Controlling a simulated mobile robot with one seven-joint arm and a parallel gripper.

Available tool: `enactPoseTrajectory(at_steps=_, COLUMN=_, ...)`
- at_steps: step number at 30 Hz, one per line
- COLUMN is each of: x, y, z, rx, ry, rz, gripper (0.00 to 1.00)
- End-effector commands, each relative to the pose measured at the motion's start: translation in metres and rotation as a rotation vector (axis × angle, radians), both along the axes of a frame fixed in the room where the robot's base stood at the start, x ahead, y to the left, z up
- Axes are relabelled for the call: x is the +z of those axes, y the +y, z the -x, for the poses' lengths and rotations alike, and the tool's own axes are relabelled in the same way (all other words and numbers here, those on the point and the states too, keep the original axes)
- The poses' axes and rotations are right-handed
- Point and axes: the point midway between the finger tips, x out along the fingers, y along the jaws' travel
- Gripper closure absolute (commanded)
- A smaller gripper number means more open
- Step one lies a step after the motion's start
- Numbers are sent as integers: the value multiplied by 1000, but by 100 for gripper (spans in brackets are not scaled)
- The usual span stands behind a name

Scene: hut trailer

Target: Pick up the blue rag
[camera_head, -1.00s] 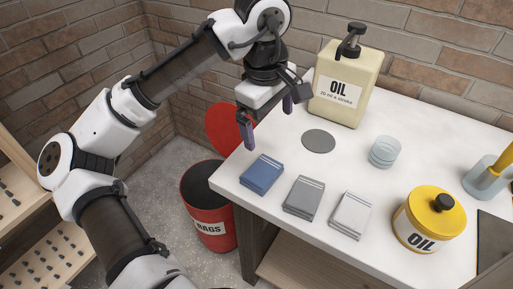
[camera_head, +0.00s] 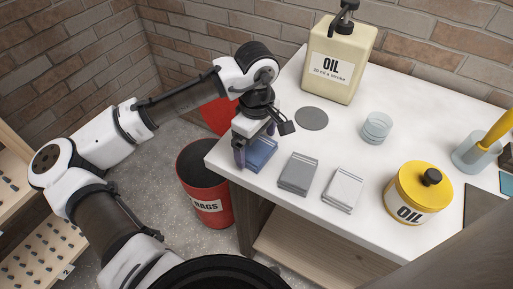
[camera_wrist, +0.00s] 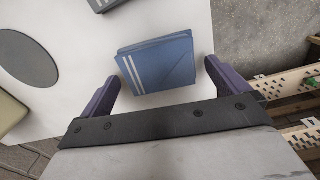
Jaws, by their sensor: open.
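The blue rag (camera_head: 261,153) is a folded cloth lying flat at the left edge of the white tabletop. In the wrist view the blue rag (camera_wrist: 158,64) shows two pale stripes on its left part. My gripper (camera_head: 254,150) is right above the rag in the head view and partly hides it. In the wrist view my gripper (camera_wrist: 160,82) is open, with one purple finger on each side of the rag's near end and gaps between. The head view does not clearly show how high the fingertips are above the table.
A grey rag (camera_head: 298,173) and a white rag (camera_head: 343,189) lie to the right. An oil dispenser (camera_head: 340,65), grey disc (camera_head: 311,118), glass cups (camera_head: 376,128) and yellow oil can (camera_head: 418,193) stand on the table (camera_head: 285,205). A red rag bin (camera_head: 215,203) is below the left edge.

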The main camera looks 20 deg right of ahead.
Motion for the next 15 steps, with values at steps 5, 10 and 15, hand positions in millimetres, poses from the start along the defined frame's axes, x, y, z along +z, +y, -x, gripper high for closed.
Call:
enactPoseTrajectory(at_steps=5, x=-14, y=0, z=0, rx=0, ry=-1, rz=1, gripper=0)
enactPoseTrajectory(at_steps=10, x=-15, y=0, z=0, rx=0, ry=-1, rz=2, gripper=0)
enactPoseTrajectory(at_steps=15, x=-15, y=0, z=0, rx=0, ry=-1, rz=1, gripper=17)
